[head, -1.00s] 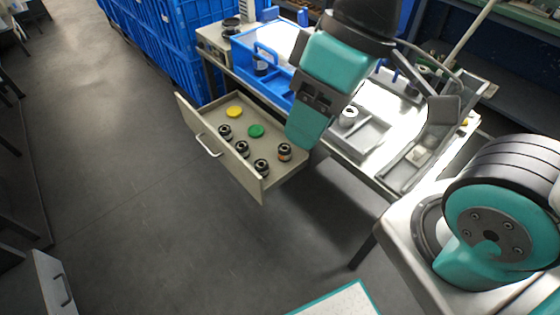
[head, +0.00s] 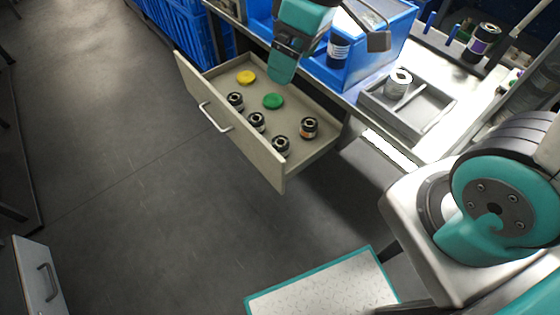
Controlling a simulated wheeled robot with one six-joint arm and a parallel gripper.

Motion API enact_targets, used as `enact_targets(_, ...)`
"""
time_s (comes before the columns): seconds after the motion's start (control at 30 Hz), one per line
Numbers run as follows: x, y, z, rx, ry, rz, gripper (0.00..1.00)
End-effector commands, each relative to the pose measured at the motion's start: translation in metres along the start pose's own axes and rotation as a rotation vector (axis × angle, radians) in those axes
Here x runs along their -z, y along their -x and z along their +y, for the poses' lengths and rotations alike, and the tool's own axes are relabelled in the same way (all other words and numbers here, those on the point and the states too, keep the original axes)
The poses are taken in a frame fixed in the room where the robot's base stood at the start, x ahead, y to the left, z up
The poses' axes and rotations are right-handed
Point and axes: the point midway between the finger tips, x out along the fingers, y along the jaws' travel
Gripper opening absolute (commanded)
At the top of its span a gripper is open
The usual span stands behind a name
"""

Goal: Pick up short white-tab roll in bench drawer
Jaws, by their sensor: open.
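The open bench drawer (head: 228,138) holds several short black rolls. Three stand in a row along its front: one at the back left (head: 235,101), one in the middle (head: 257,122) and one at the near end (head: 281,146); whitish marks show on them. A fourth roll, with an orange-brown band (head: 309,128), stands to the right. Which one has the white tab is too small to tell. My gripper (head: 284,64) is above the drawer's back edge, apart from the rolls. It is open and empty; its fingertips are hard to make out.
A yellow disc (head: 246,77) and a green disc (head: 273,101) lie in the drawer. A blue bin (head: 372,67) holds a blue-banded roll (head: 338,50). A grey tray (head: 420,125) holds a pale roll (head: 398,82). A purple-banded roll (head: 482,42) stands behind. The floor before the drawer is clear.

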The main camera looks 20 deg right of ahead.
Motion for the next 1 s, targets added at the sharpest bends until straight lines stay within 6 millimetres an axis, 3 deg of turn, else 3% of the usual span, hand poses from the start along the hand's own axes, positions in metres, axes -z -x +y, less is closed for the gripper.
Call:
enact_targets(0.03,-0.003,-0.045,0.02,-0.012,0.011,-0.01,0.87)
enact_targets(0.3,-0.002,-0.167,0.1,-0.086,0.104,-0.053,0.87)
enact_targets(0.4,-0.004,-0.197,0.12,-0.105,0.131,-0.067,0.87)
enact_targets(0.53,-0.005,-0.218,0.135,-0.121,0.155,-0.079,0.87)
enact_targets(0.77,-0.008,-0.249,0.144,-0.126,0.165,-0.087,0.87)
enact_targets(1.0,-0.012,-0.304,0.151,-0.125,0.164,-0.087,0.87)
